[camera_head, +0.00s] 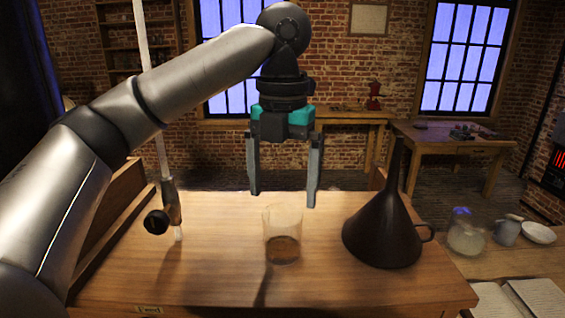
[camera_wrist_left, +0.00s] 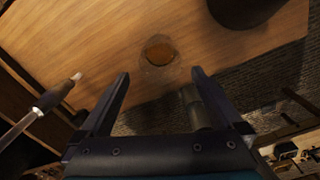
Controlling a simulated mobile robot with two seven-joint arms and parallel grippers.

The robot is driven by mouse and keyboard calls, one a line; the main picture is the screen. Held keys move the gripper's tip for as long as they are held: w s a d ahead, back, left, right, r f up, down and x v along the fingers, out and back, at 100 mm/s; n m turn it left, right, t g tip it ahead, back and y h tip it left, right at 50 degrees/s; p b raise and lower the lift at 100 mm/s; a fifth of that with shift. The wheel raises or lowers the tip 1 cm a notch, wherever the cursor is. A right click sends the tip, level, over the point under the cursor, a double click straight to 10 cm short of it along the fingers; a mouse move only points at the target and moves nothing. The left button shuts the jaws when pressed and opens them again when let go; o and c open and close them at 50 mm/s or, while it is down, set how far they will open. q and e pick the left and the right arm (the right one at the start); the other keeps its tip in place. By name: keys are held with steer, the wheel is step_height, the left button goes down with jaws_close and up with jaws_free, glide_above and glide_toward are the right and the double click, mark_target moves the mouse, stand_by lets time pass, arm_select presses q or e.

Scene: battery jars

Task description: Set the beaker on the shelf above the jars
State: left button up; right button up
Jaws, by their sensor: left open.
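A clear glass beaker (camera_head: 282,240) stands upright on the wooden worktop (camera_head: 200,280), with brown at its bottom. It also shows in the left wrist view (camera_wrist_left: 159,52), beyond the fingertips. My left gripper (camera_head: 283,198) points down with its fingers spread, above and apart from the beaker, and is empty. It also frames the lower part of the left wrist view (camera_wrist_left: 160,75). My right gripper is in neither view. I cannot make out the jars or the shelf above them with certainty.
A dark funnel (camera_head: 388,225) stands to the right of the beaker, its spout pointing up. A pale rod with a dark knob (camera_head: 157,221) stands at left. A glass flask (camera_head: 465,238), a small jug (camera_head: 507,231) and a white bowl (camera_head: 538,233) are on a lower surface at right.

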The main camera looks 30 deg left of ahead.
arm_select(q)
steer(key=shift+r, duration=1.8)
